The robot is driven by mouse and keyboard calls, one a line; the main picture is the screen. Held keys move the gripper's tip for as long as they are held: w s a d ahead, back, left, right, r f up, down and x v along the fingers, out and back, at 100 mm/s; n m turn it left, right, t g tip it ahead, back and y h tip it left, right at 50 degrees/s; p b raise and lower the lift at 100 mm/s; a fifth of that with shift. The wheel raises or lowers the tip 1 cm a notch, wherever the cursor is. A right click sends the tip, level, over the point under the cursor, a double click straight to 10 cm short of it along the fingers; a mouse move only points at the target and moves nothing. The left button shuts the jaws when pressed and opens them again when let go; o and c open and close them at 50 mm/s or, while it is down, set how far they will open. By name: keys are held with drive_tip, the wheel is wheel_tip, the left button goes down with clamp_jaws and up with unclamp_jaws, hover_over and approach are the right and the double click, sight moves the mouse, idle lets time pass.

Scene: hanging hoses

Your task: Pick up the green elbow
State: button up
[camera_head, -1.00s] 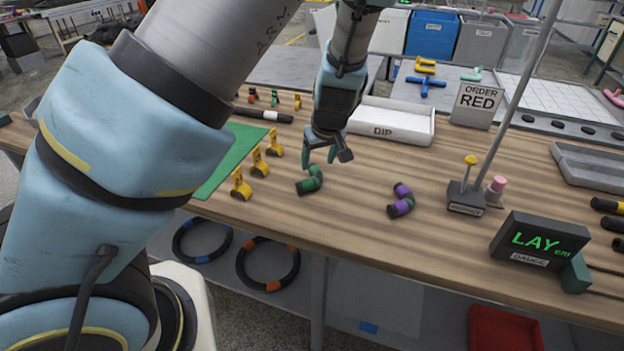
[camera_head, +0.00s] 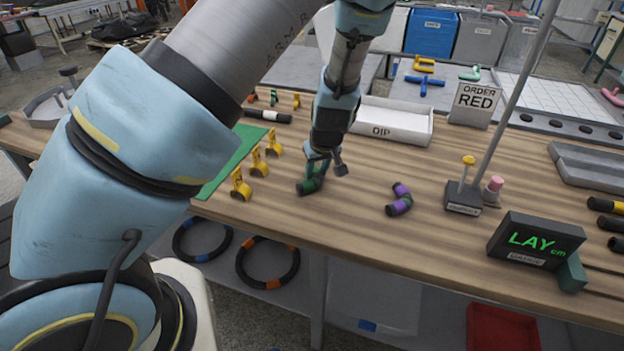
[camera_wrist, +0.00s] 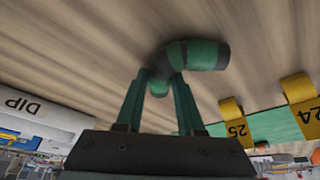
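The green elbow (camera_head: 307,187), a short bent tube with dark bands, lies on the wooden bench in front of the DIP tray. My gripper (camera_head: 316,168) is just above it, pointing down, and partly hides it in the head view. In the wrist view, the two green fingers of my gripper (camera_wrist: 158,80) are apart. One end of the green elbow (camera_wrist: 205,55) shows between the fingertips, and its other end extends to the right. I cannot tell whether either finger touches it.
A purple elbow (camera_head: 399,201) lies to the right. Several yellow clips (camera_head: 258,164) stand to the left along a green mat (camera_head: 226,163). The white DIP tray (camera_head: 392,121) is behind. A stand with a tall pole (camera_head: 497,122) and the LAY gauge (camera_head: 536,240) are further right.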

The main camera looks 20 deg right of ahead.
clamp_jaws()
drive_tip(key=shift+r, duration=0.1)
